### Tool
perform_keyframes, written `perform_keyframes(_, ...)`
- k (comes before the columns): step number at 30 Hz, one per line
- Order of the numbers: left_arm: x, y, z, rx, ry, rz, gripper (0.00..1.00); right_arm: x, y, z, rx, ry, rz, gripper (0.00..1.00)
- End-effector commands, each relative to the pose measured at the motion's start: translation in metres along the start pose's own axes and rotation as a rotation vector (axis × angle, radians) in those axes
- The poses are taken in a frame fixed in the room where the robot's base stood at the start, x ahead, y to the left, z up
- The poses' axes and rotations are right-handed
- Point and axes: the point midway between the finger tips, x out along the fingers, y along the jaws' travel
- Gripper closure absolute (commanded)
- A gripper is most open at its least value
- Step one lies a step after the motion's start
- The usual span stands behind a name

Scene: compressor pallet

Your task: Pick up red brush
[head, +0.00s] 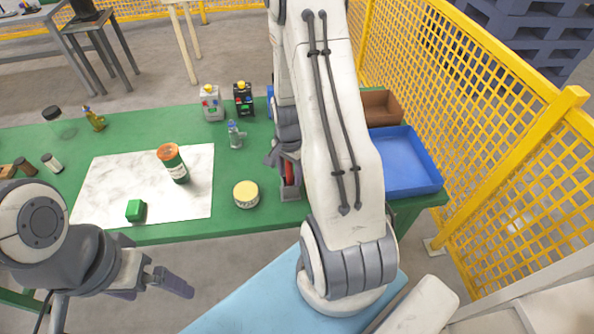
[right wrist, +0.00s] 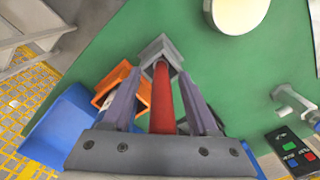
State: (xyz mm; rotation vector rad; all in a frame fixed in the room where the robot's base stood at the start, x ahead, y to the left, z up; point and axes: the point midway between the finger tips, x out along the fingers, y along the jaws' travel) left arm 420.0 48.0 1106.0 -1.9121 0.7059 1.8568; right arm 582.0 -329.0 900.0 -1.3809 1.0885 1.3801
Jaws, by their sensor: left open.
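The red brush (head: 290,173) is at the right part of the green table, with a red handle and a grey block at its near end. It is partly hidden by my right arm in the head view. My right gripper (head: 281,155) is at the brush. In the right wrist view the red handle (right wrist: 163,100) lies between the two fingers (right wrist: 161,80), with gaps showing beside it, so the jaws look open around it. My left gripper (head: 160,284) is open and empty, in front of the table's near edge at the left.
A yellow-lidded round tin (head: 246,194) stands left of the brush. A blue tray (head: 406,164) and a brown bin (head: 382,107) are to its right. Yellow fencing (head: 470,110) borders the right.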

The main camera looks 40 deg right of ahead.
Motion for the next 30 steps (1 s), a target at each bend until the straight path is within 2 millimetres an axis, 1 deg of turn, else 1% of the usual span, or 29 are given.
perform_keyframes(1, 0.0, 0.0, 0.0, 0.0, 0.0, 0.0, 0.0, 0.0, 0.0, 0.0, 0.0, 0.0, 0.0, 0.61)
perform_keyframes(2, 0.0, 0.0, 0.0, 0.0, 0.0, 0.0, 0.0, 0.0, 0.0, 0.0, 0.0, 0.0, 0.0, 0.72)
perform_keyframes(3, 0.0, 0.0, 0.0, 0.0, 0.0, 0.0, 0.0, 0.0, 0.0, 0.0, 0.0, 0.0, 0.0, 0.88)
perform_keyframes(4, 0.0, 0.0, 0.0, 0.0, 0.0, 0.0, 0.0, 0.0, 0.0, 0.0, 0.0, 0.0, 0.0, 0.99)
perform_keyframes(14, 0.0, 0.0, 0.0, 0.0, 0.0, 0.0, 0.0, -0.001, 0.0, 0.0, 0.0, 0.0, 0.0, 1.0)
perform_keyframes(17, 0.001, 0.0, 0.0, 0.0, 0.0, 0.0, 0.0, -0.005, 0.0, -0.001, 0.0, 0.001, -0.001, 1.0)
perform_keyframes(20, 0.002, 0.0, 0.0, 0.0, 0.0, 0.0, 0.0, -0.012, -0.001, -0.001, 0.0, 0.002, -0.002, 1.0)
perform_keyframes(23, 0.003, 0.0, 0.0, 0.0, 0.0, 0.0, 0.0, -0.025, -0.001, -0.001, 0.0, 0.003, -0.004, 1.0)
perform_keyframes(26, 0.004, 0.0, 0.0, 0.0, 0.0, 0.0, 0.0, -0.042, -0.001, -0.001, 0.0, 0.004, -0.004, 1.0)
perform_keyframes(30, 0.007, -0.001, 0.0, 0.0, 0.0, 0.0, 0.0, -0.071, -0.002, -0.001, 0.0, 0.005, -0.007, 1.0)
